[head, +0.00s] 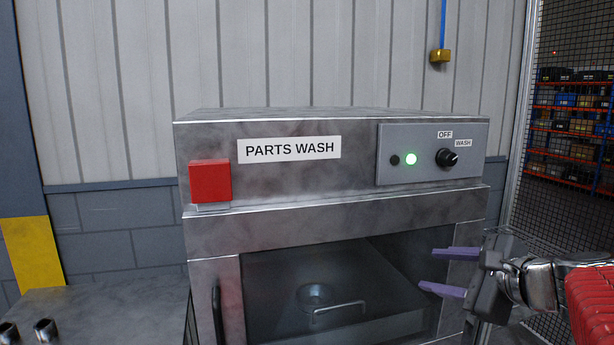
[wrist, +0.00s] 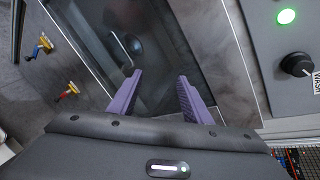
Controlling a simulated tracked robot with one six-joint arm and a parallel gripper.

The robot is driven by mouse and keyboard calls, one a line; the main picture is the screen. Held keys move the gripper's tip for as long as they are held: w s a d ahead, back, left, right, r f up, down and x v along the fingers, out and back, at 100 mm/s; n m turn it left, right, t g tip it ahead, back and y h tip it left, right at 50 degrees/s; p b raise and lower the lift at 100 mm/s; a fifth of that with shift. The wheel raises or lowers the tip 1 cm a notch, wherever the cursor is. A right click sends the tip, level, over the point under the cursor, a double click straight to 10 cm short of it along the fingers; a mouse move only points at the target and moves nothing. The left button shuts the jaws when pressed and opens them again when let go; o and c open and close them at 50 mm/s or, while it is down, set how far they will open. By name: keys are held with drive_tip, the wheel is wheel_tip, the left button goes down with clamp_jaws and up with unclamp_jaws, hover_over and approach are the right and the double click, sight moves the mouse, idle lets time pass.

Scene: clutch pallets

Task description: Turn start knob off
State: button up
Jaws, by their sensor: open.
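The start knob (head: 447,158) is a black round knob on the grey control panel (head: 391,136) at the washer's upper right. OFF and WASH labels sit above it, and its pointer appears turned toward WASH. A green light (head: 411,158) glows to its left. The knob also shows at the right edge of the wrist view (wrist: 297,65). My gripper (head: 450,270) has two purple fingers, open and empty. It is below the knob, in front of the washer's window, and touches nothing that I can see. The fingers also show in the wrist view (wrist: 158,95).
The parts washer (head: 300,235) has a red box (head: 210,181) on its upper left and a door with a dark window and handle (head: 217,310). A metal bench (head: 95,305) stands at left. A mesh fence (head: 540,220) stands at right. The space before the panel is clear.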

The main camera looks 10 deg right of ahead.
drive_tip(key=s+d+r+m+t+h, duration=0.1)
drive_tip(key=d+r, duration=0.3)
drive_tip(key=r, duration=0.5)
drive_tip(key=s+d+r+m+t+h, duration=0.1)
drive_tip(key=s+d+r+m+t, duration=0.1)
drive_tip(key=r, duration=0.7)
drive_tip(key=shift+s+d+m+t+h, duration=0.35)
drive_tip(key=shift+d+m+t, duration=0.25)
drive_tip(key=shift+d+t, duration=0.55)
drive_tip(key=shift+w+d, duration=0.1)
